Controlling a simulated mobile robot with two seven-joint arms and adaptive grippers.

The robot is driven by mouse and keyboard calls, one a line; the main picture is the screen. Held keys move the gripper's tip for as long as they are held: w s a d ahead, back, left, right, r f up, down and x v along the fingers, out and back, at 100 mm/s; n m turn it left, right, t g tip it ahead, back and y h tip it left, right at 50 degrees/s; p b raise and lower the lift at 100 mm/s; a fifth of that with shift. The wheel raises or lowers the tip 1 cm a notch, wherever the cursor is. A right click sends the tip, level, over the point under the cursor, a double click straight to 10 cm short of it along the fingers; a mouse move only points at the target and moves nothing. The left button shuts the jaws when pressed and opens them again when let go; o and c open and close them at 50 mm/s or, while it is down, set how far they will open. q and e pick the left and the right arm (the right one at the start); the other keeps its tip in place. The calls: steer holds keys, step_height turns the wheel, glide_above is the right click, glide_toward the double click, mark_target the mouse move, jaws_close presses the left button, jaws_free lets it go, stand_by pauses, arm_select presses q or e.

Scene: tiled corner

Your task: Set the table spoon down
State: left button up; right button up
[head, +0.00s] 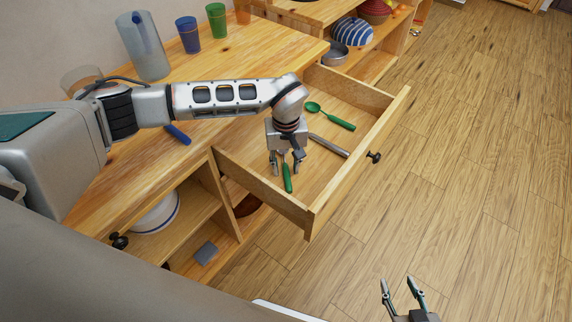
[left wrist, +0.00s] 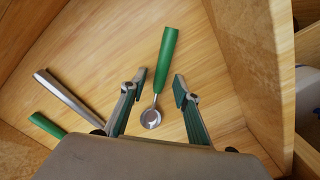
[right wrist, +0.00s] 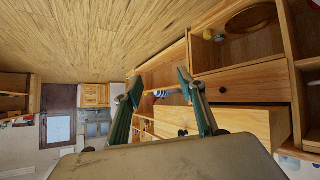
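A spoon with a green handle and metal bowl lies in the open drawer; its handle (head: 287,178) shows below my left gripper (head: 286,163) in the head view. In the left wrist view the whole spoon (left wrist: 168,62) shows, its bowl between the spread fingers of my left gripper (left wrist: 160,88). The fingers are open and apart from the spoon, which appears to rest on the drawer floor. My right gripper (head: 402,286) is open and empty, out over the floor to the right of the cabinet.
The open drawer (head: 262,187) also holds an all-green spoon (head: 330,116) and a grey metal utensil (head: 329,146). On the wooden top stand a clear pitcher (head: 143,48), a blue cup (head: 188,36) and a green cup (head: 217,20). The wooden floor (head: 460,160) is clear.

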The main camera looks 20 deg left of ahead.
mark_target(286, 168)
arm_select(q)
step_height(286, 168, up, 12)
steer(key=p, duration=0.1)
steer(key=shift+r, duration=0.2)
stand_by(0.7)
